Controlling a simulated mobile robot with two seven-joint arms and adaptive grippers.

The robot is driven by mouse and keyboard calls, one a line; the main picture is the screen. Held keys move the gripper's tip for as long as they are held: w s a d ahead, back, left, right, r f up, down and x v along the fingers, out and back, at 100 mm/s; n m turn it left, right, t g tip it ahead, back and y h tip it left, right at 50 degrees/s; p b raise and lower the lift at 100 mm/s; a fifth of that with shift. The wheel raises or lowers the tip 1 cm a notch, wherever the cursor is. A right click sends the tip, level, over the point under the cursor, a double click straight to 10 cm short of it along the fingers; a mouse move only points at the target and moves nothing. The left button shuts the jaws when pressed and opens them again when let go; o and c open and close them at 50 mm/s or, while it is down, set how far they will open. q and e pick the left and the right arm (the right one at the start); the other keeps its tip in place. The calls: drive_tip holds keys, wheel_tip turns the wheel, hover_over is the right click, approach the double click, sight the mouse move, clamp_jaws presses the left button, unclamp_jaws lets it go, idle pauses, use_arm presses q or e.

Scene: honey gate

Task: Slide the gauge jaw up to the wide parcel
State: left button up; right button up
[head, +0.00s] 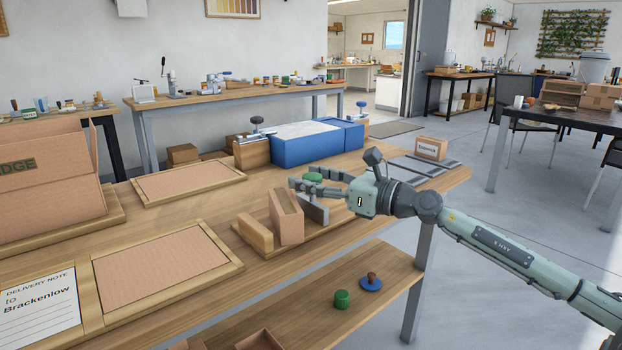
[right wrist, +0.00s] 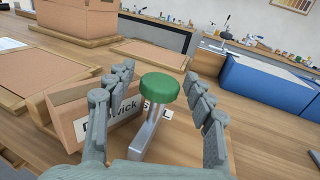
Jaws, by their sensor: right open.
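The wide parcel (head: 287,217), a brown carton, stands on a wooden gauge board between a pale wooden block (head: 255,232) and the grey gauge jaw (head: 316,211). In the right wrist view the parcel (right wrist: 72,120) shows a partly hidden label. The jaw carries a round green knob (head: 313,177), also seen in the right wrist view (right wrist: 160,87). My right gripper (head: 306,183) is open, with its fingers on either side of the knob and apart from it. The jaw is close to the parcel; I cannot tell whether they touch. My left gripper is not in view.
A blue box-shaped unit (head: 305,143) stands behind the gauge. A small carton (head: 431,148) stands at the table's right end. Framed cardboard panels (head: 163,267) and a large open carton (head: 40,190) lie left. A shelf below holds a green piece (head: 342,299) and a blue one (head: 371,284).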

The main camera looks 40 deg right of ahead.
drive_tip(key=v, duration=1.2)
idle(0.5)
